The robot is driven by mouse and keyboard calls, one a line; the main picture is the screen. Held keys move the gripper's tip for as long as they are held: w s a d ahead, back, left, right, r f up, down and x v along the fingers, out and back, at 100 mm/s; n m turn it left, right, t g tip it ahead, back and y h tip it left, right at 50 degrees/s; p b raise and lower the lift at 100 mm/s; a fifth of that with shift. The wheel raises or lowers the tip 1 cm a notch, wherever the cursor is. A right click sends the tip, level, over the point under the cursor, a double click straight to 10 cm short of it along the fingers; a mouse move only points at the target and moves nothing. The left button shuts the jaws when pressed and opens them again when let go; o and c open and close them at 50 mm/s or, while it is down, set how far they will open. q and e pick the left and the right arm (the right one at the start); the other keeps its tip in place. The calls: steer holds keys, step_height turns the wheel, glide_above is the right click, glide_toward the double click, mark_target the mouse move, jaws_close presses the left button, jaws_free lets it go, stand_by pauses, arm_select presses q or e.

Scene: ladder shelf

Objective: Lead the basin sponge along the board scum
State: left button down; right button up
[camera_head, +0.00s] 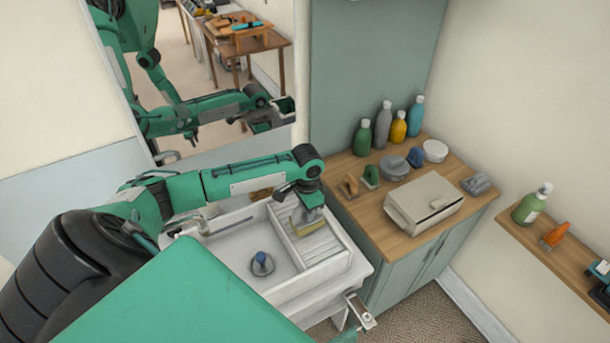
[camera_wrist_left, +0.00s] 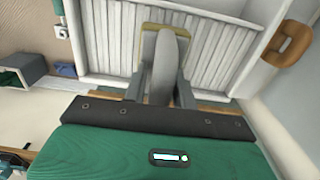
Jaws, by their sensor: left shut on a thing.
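My left gripper (camera_head: 308,214) is over the ribbed board (camera_head: 324,246) at the right side of the white sink. It is shut on the basin sponge (camera_head: 303,226), whose yellowish edge shows below the fingers. In the left wrist view, the fingers (camera_wrist_left: 160,88) grip a grey upright part of the sponge (camera_wrist_left: 167,55), with a yellowish rim behind it. The sponge looks to be at the board's surface, but I cannot tell whether it touches. The ribbed board (camera_wrist_left: 112,50) looks pale grey; I cannot make out distinct scum.
A wooden counter (camera_head: 375,216) to the right carries several bottles, brushes and a beige box (camera_head: 424,203). A mirror (camera_head: 205,70) stands behind the sink.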

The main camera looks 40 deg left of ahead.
arm_select(q)
steer(key=shift+r, duration=0.15)
stand_by(0.3)
step_height(320, 180, up, 3)
steer(key=p, duration=0.3)
steer(key=shift+r+p, duration=0.1)
steer(key=shift+p, duration=0.2)
steer(key=shift+r+p, duration=0.35)
steer(key=shift+r, duration=0.5)
steer(key=shift+f, duration=0.2)
